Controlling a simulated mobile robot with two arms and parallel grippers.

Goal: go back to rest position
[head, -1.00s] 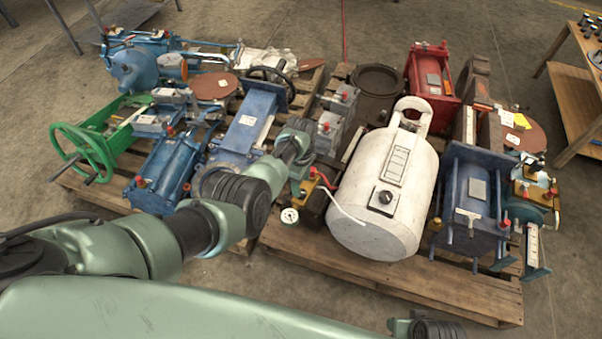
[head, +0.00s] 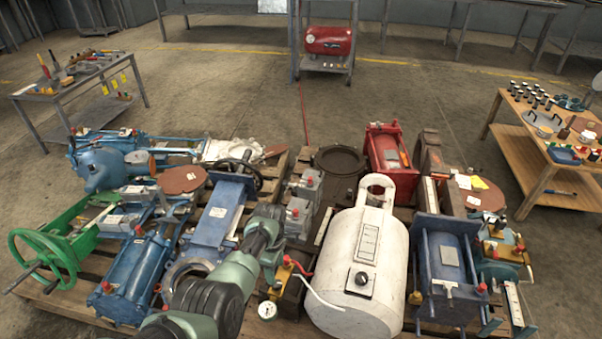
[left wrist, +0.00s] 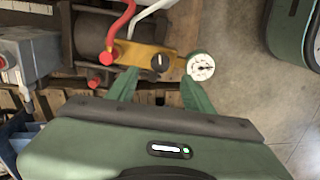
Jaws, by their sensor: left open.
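My left gripper (head: 272,262) is low over the pallets, at the end of my green and black arm. In the left wrist view my left gripper (left wrist: 160,92) is open, its two green fingers apart. A yellow valve block (left wrist: 150,60) with red and white hoses lies just beyond and between the fingertips; I cannot tell whether they touch it. A round white gauge (left wrist: 201,67) is beside the right finger. The gauge (head: 267,310) also shows in the head view. My right gripper is not in view.
A white tank (head: 345,250), a blue cylinder unit (head: 450,260) and a green handwheel (head: 45,245) crowd the pallets around my left arm. A wooden table (head: 540,150) stands at right, a grey table (head: 75,95) at back left. Concrete floor is clear behind the pallets.

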